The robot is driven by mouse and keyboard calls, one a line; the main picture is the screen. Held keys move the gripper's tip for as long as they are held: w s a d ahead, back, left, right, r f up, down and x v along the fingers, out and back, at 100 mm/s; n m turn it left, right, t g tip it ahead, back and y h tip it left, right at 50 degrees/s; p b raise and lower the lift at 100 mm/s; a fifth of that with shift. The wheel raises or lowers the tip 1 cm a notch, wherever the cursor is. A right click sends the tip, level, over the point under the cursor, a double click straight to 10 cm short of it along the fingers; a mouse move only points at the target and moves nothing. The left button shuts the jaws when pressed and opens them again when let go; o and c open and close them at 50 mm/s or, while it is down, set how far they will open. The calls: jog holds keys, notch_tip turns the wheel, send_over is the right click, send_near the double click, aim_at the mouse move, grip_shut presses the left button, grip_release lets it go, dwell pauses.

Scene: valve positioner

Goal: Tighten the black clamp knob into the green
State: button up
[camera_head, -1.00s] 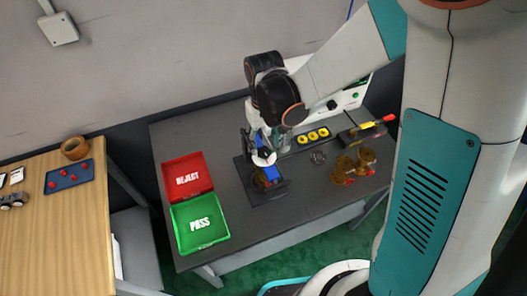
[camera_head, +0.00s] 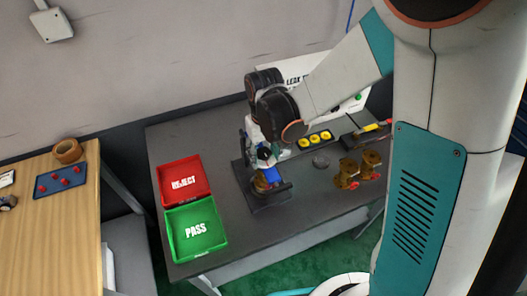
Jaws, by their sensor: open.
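A dark clamp fixture (camera_head: 272,203) stands near the middle of the grey bench, with a brass valve body (camera_head: 261,183) and a blue part (camera_head: 274,174) in it. My gripper (camera_head: 265,160) is open and points down over the top of this fixture, close to the blue part. The black clamp knob cannot be made out clearly; my gripper and wrist cover the top of the fixture. I cannot tell whether the fingers touch anything. No green band on the clamp can be made out at this size.
A red REJECT tray (camera_head: 168,190) and a green PASS tray (camera_head: 180,250) lie left of the fixture. Brass valves (camera_head: 346,173) with red handles stand to the right. A white leak-test panel (camera_head: 352,104) and yellow rings (camera_head: 314,138) are behind. A wooden table (camera_head: 62,235) stands left.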

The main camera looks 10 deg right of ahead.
jog(key=n+b, duration=0.1)
jog(key=n, duration=0.5)
jog(key=shift+o, duration=0.8)
jog(key=shift+s+d, duration=0.1)
jog(key=shift+s, duration=0.1)
grip_shut()
jog(key=shift+f, duration=0.1)
jog(key=m+b, duration=0.1)
jog(key=m, duration=0.2)
jog(key=shift+f+m, duration=0.1)
jog(key=shift+m, duration=0.3)
jog(key=m+b, duration=0.1)
jog(key=m, duration=0.3)
jog(key=shift+w+m, duration=0.1)
jog(key=shift+m, duration=0.3)
jog(key=c, duration=1.3)
grip_release()
jog(key=shift+m, duration=1.2)
jog(key=o, duration=0.4)
jog(key=shift+w+m+b, duration=0.15)
jog(key=shift+m+b, duration=0.15)
jog(key=shift+m, duration=1)
